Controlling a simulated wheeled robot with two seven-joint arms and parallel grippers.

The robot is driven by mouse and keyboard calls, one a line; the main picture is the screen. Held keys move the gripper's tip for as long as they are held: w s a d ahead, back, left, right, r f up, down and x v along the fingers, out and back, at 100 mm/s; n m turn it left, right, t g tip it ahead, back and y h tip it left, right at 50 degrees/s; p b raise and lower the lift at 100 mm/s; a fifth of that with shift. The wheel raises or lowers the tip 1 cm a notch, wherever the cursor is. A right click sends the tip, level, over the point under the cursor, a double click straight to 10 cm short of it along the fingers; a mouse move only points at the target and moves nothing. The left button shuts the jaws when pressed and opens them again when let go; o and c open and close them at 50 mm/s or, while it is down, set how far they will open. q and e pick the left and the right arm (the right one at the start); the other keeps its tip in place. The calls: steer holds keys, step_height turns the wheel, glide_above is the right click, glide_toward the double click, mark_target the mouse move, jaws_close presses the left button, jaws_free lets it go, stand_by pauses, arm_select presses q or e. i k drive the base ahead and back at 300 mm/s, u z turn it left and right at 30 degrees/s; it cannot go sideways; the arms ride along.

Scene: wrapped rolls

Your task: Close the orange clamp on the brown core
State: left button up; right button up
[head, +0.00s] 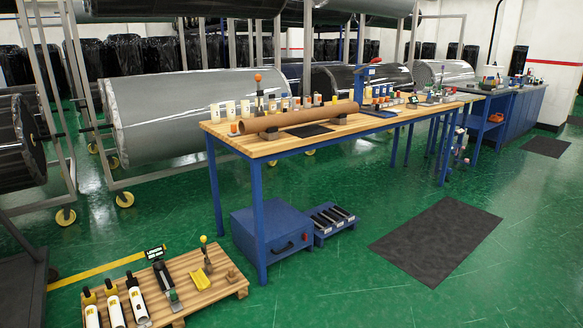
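The brown core (300,118) is a long tube lying lengthwise on the wooden top of the blue-legged workbench (390,122). An upright device with an orange knob (257,78) stands behind the core near its left end; it may be the orange clamp, but it is too small to tell whether it is open or closed. A small orange part (233,128) sits by the core's left end. Neither of my grippers is in view.
A blue upright device (361,84) stands near the core's right end. Several white containers line the bench's back edge. A low wooden pallet (215,285) with tools sits at the front left. A dark mat (436,240) lies on open green floor.

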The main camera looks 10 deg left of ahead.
mark_target(257, 78)
steer(key=u, duration=0.2)
steer(key=i, duration=2.05)
steer(key=z, duration=0.45)
steer(key=i, duration=0.6)
